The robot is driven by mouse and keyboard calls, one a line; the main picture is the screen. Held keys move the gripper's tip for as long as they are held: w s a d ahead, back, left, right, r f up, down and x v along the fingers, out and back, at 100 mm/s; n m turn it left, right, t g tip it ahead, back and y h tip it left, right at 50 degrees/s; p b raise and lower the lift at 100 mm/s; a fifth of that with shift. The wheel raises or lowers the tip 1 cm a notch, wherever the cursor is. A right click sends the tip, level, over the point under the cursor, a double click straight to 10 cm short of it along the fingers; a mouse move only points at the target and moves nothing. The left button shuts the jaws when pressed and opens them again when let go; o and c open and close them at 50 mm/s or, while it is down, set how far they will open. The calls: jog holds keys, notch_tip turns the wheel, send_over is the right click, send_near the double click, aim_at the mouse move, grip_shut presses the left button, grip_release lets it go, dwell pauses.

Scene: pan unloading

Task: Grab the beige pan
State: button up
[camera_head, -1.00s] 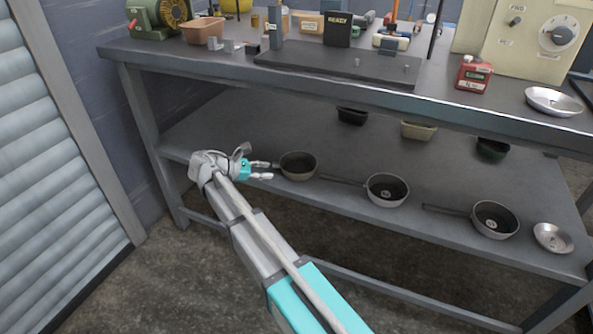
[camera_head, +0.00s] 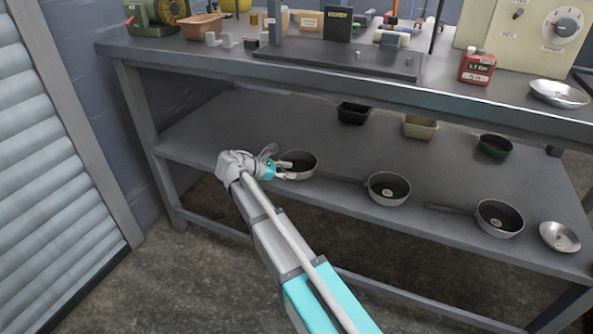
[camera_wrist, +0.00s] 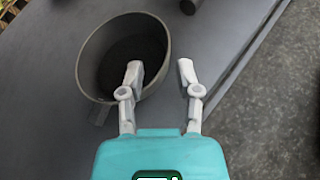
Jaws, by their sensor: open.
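The beige pan (camera_head: 300,176), grey-beige outside and dark inside, stands upright on the lower shelf at the left of the row. It also shows in the wrist view (camera_wrist: 84,75). My gripper (camera_head: 288,170) is open and empty at the pan's near left side. In the wrist view, my gripper (camera_wrist: 159,69) has its left finger over the pan's dark inside and its right finger outside the wall, over the shelf. The rim lies between the fingers in that picture; I cannot tell how far above it they are. The pan's handle is mostly hidden.
Two more pans, a middle one (camera_head: 389,200) and a right one (camera_head: 499,230), stand along the lower shelf (camera_head: 330,220) with handles pointing left. A metal dish (camera_head: 560,237) is at the far right. Dark, beige and green containers stand behind. The upper tabletop (camera_head: 220,65) overhangs the shelf.

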aim_at(303, 173)
jog(key=shift+w+d, duration=0.1)
jog(key=shift+d, duration=0.1)
jog(key=shift+s+f+b+x, duration=0.1)
jog(key=shift+b+x, duration=0.25)
jog(key=shift+x, duration=0.4)
jog(key=shift+s+f+b+x, duration=0.1)
jog(key=shift+b+x, duration=0.3)
jog(key=shift+x, duration=0.3)
jog(key=shift+s+f+b+x, duration=0.15)
jog(key=shift+b+x, duration=0.2)
jog(key=shift+x, duration=0.4)
jog(key=shift+w+d+f, duration=0.1)
jog(key=shift+w+d, duration=0.15)
jog(key=shift+d, duration=0.1)
grip_shut()
